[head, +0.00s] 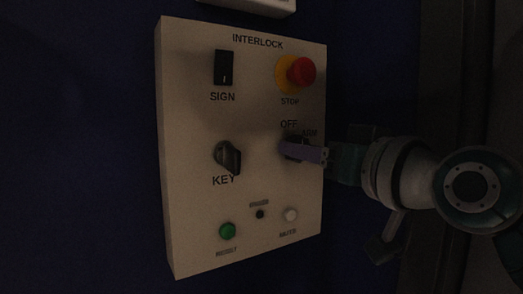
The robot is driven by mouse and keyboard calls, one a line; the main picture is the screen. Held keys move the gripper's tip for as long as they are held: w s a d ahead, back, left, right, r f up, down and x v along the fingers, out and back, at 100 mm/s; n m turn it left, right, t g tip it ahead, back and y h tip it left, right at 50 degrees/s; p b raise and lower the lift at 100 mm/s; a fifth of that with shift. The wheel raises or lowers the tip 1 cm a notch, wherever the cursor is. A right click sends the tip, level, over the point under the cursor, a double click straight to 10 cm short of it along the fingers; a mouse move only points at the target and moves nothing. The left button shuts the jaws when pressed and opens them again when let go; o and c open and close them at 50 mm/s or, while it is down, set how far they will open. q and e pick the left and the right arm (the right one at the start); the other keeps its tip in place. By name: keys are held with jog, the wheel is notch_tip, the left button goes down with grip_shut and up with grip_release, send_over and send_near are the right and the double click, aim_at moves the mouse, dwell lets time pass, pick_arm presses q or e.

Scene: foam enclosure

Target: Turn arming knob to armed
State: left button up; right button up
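The arming knob (289,146) is a dark knob on the right side of the interlock panel (187,235), below the OFF label (289,125) and a partly hidden label that looks like ARM (309,133). My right gripper (292,150) reaches in from the right, with its pale purple finger at the knob. The finger covers most of the knob, so its pointing direction is hidden. I cannot tell whether the fingers are closed on it. My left gripper is not in view.
The panel also carries a black SIGN switch (224,68), a red STOP button (301,71) on a yellow collar, a KEY knob (228,157), a green button (227,231) and a white button (291,215). A dark blue wall lies left of the panel.

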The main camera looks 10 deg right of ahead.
grip_shut()
dwell(0.3)
jog(key=shift+d+r+m+g+p, duration=0.1)
jog(key=shift+m+g+p, duration=0.4)
jog(key=shift+m+p, duration=4.6)
jog(key=shift+m+b, duration=0.45)
jog(key=shift+m, duration=0.35)
